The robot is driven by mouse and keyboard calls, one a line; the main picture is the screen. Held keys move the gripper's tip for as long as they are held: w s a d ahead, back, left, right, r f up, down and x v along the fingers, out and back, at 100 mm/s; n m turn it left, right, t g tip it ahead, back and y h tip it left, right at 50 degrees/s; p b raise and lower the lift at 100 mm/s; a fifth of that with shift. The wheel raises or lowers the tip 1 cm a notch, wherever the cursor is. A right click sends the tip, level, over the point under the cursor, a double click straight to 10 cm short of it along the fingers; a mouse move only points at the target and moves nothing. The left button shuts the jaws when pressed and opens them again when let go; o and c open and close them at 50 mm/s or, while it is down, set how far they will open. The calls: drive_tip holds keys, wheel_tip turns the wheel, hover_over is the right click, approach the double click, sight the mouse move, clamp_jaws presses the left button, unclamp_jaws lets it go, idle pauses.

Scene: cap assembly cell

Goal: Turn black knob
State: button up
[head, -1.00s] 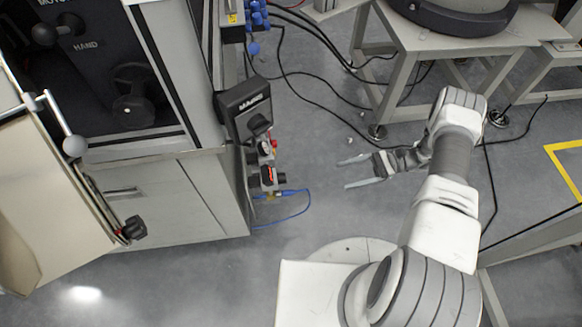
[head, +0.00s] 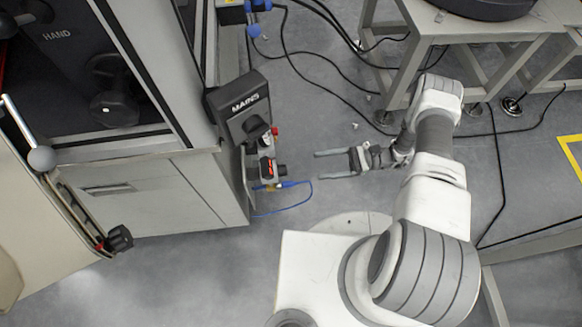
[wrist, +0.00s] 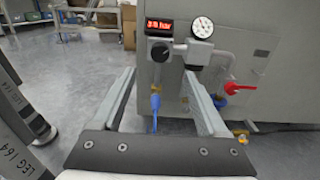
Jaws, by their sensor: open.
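A black knob (wrist: 160,51) sits on the side panel under a red digital display (wrist: 159,27) in the wrist view. In the head view, this black knob (head: 282,170) sticks out to the right beside the lit display. My gripper (head: 317,165) is open and empty, with its two fingers pointing left at the knob and a gap left between. In the wrist view, the knob appears between the two fingers, a little above their tips. A black rotary handle (head: 255,127) is on the MAINS box (head: 239,103) above.
A round gauge (wrist: 203,27) and a red valve handle (wrist: 240,88) are right of the knob. A blue hose (head: 290,208) loops below it. A grey metal table (head: 470,28) stands behind my arm. Cables cross the floor.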

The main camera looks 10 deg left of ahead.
sight(282, 171)
drive_tip(key=b+x, duration=0.1)
drive_tip(key=x, duration=0.9)
drive_tip(key=shift+a, duration=0.15)
drive_tip(key=shift+s, duration=0.1)
clamp_jaws()
